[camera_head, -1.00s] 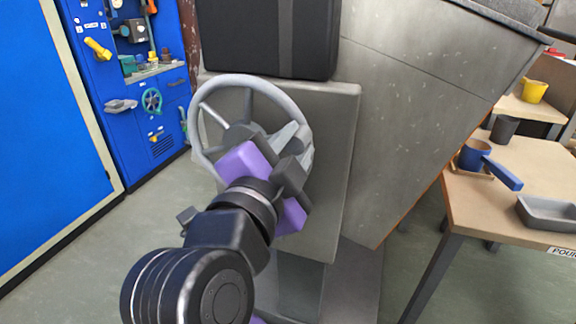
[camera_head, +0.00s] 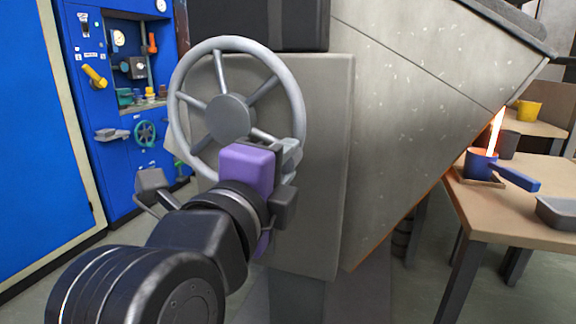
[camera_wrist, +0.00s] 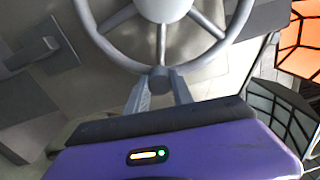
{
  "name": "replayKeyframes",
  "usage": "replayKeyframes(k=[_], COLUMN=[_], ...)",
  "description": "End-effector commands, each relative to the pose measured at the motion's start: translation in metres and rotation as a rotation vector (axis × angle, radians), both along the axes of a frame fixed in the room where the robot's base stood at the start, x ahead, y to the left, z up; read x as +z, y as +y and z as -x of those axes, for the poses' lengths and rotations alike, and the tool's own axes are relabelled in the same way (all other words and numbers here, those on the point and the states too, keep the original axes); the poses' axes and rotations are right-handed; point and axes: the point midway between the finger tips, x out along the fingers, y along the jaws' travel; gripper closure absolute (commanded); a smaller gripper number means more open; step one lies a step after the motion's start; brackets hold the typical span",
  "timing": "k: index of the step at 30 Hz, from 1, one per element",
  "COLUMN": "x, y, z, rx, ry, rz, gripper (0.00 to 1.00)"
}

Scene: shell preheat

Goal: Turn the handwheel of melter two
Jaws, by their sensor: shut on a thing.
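The grey handwheel (camera_head: 231,117) with several spokes stands in front of a grey plate (camera_head: 322,180) on the melter's left side. It also shows in the wrist view (camera_wrist: 163,22). My gripper (camera_head: 290,150), with a purple body, is at the wheel's lower right in the head view. In the wrist view its two grey fingers (camera_wrist: 158,90) are shut on a short knob or part of the rim at the wheel's bottom. The exact contact is partly hidden. A bright orange stream pours from the melter (camera_head: 400,130) into a blue ladle (camera_head: 482,163).
A wooden table (camera_head: 490,215) stands at the right with the ladle, a grey tray (camera_head: 560,212) and a dark cup (camera_head: 508,145). A yellow cup (camera_head: 528,110) is behind. A blue cabinet (camera_head: 115,100) with valves is at the left. Grey floor lies between.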

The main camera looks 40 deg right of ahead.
Motion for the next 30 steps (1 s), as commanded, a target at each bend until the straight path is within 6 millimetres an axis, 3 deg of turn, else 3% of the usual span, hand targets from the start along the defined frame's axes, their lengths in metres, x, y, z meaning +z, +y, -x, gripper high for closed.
replayKeyframes(k=[9, 24, 25, 28, 30], x=[-0.0126, -0.014, -0.014, -0.0138, -0.0136], y=[0.0029, 0.0035, 0.0036, 0.0037, 0.0036], z=[-0.0033, -0.0041, -0.0042, -0.0044, -0.0045], rx=[-0.003, -0.002, -0.002, -0.002, -0.001], ry=[-0.085, -0.098, -0.099, -0.099, -0.099], rz=[-0.066, -0.075, -0.075, -0.075, -0.075], gripper=[1.0, 1.0, 0.68, 0.5, 0.5])
